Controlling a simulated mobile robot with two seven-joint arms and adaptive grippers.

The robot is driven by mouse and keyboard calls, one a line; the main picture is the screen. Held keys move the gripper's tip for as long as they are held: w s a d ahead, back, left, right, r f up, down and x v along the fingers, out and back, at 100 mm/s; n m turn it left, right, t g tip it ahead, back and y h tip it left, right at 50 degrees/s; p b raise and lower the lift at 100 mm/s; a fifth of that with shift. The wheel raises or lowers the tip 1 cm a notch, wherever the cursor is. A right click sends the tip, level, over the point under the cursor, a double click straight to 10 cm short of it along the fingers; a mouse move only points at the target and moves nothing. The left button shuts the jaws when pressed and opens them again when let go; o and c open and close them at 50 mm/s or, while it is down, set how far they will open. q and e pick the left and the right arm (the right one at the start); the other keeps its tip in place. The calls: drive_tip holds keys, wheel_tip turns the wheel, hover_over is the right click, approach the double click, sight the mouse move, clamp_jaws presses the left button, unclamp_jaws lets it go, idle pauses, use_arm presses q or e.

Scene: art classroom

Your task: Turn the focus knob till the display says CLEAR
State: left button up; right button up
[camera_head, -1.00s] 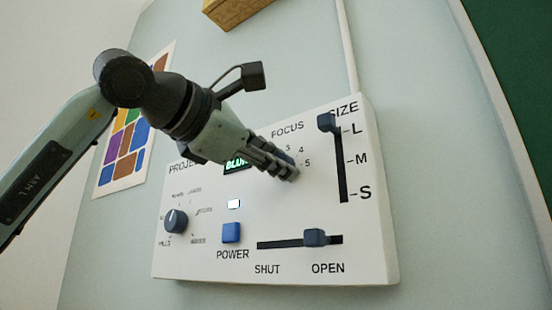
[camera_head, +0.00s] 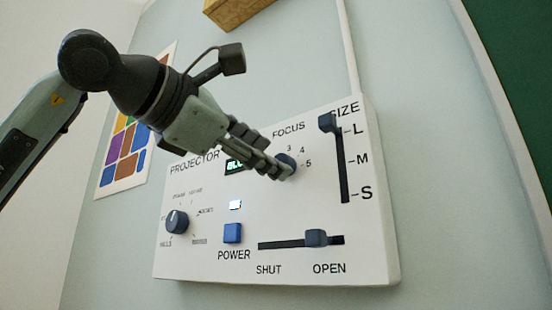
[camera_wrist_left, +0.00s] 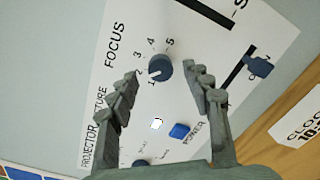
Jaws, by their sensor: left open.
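My right gripper is out of view.
The panel also has a SIZE slider (camera_head: 328,124), a SHUT/OPEN slider (camera_head: 316,237), a blue POWER button (camera_head: 232,233) and a second knob (camera_head: 177,221). A colour chart (camera_head: 122,160) hangs at left. A wooden box (camera_head: 236,10) is above.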

use_arm(q)
drive_tip(key=v, duration=0.9)
idle(0.3)
